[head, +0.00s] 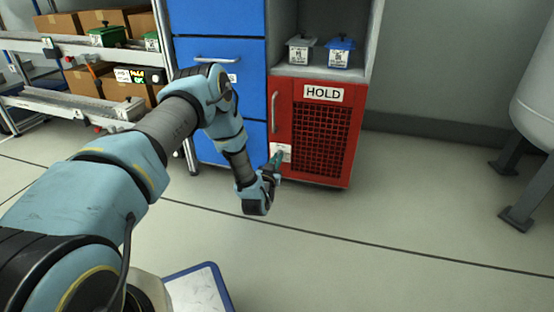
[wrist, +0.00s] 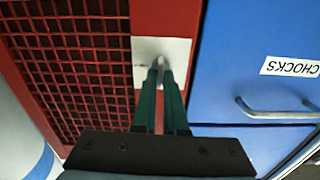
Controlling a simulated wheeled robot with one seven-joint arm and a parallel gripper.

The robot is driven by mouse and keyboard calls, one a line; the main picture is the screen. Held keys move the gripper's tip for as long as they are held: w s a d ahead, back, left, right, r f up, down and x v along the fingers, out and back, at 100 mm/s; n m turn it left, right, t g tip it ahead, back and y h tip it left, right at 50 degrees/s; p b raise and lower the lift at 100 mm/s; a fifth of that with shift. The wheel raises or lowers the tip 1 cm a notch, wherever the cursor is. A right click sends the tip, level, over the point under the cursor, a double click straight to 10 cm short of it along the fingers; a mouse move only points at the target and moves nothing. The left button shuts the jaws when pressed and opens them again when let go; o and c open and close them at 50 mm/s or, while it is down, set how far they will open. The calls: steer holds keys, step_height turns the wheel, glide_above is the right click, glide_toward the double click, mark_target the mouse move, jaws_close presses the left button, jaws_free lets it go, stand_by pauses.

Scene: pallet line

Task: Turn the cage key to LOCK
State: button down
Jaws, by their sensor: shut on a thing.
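The red cage (head: 319,177), labelled HOLD, has a mesh door and stands right of the blue drawers. The key plate (head: 287,150) is a pale panel at the door's left side; it also shows in the wrist view (wrist: 178,50). My gripper (head: 279,156) is at this plate in the head view. In the wrist view my gripper (wrist: 161,72) has its green fingers close together, shut on the key (wrist: 159,61) at the plate. Only a small metal part of the key shows between the fingertips. I cannot read which way it points.
Blue drawers (head: 219,90) with handles stand left of the cage; one is labelled CHOCKS (wrist: 290,67). Two lidded containers, one grey (head: 300,50) and one blue (head: 339,51), sit on the shelf above. The floor right of the cage is clear up to a pale tank (head: 535,100).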

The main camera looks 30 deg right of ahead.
steer(key=m+p, duration=0.2)
steer(key=m, duration=0.2)
steer(key=m+p, duration=0.2)
steer(key=m, duration=0.3)
steer(key=shift+s+d+p, duration=0.15)
steer(key=shift+p, duration=0.15)
steer(key=m+p, duration=0.1)
steer(key=m, duration=0.3)
steer(key=shift+f+m, duration=0.1)
steer(key=shift+m, duration=0.2)
steer(key=shift+f+m, duration=0.1)
steer(key=shift+m, duration=1.7)
steer(key=c, duration=1)
jaws_free()
steer(key=shift+o, duration=0.2)
